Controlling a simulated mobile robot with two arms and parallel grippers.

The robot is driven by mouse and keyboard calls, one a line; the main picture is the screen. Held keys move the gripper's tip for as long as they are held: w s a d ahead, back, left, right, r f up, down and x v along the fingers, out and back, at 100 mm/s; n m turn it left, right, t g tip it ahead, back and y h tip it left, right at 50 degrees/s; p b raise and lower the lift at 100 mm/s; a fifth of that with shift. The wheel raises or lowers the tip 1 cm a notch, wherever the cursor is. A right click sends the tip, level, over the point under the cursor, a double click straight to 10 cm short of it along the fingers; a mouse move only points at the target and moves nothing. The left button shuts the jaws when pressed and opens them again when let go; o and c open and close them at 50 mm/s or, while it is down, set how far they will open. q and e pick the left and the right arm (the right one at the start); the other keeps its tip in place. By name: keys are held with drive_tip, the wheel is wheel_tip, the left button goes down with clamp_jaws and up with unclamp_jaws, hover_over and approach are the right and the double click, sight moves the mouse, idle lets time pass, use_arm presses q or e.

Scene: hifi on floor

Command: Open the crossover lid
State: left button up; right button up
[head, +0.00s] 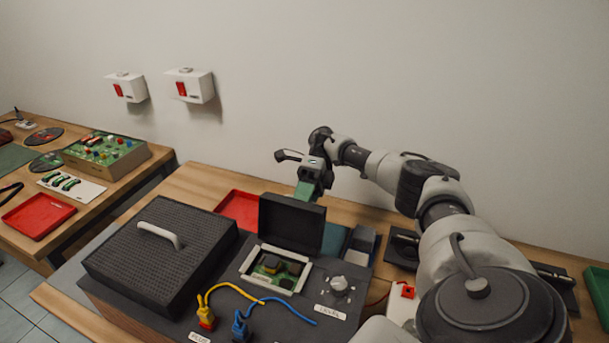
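The crossover lid (291,223) is a dark square panel. It stands raised, roughly upright, at the back edge of a white-framed opening (247,268). A green circuit board with dark parts, the crossover (276,267), shows inside the opening. My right gripper (306,192) points down just behind the lid's top edge. A green piece shows at its lower end, and the lid hides what lies below. I cannot tell whether the gripper touches the lid or whether its fingers are open or shut. My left gripper is not in view.
A black grille panel (150,270) with a white handle lies left of the opening. Yellow (238,288) and blue (285,307) cables lie in front, with a knob (339,284) to the right. A red tray (239,207) sits behind. Another table (108,199) stands left.

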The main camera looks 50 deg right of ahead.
drive_tip(key=shift+d+r, duration=0.1)
idle(0.3)
drive_tip(key=shift+w+r, duration=0.1)
drive_tip(key=s+d+r+b, duration=0.2)
drive_tip(key=s+d+r, duration=0.1)
drive_tip(key=s+r, duration=0.7)
drive_tip(key=shift+s+r, duration=0.4)
drive_tip(key=shift+s, duration=0.25)
drive_tip(key=shift+d, duration=0.1)
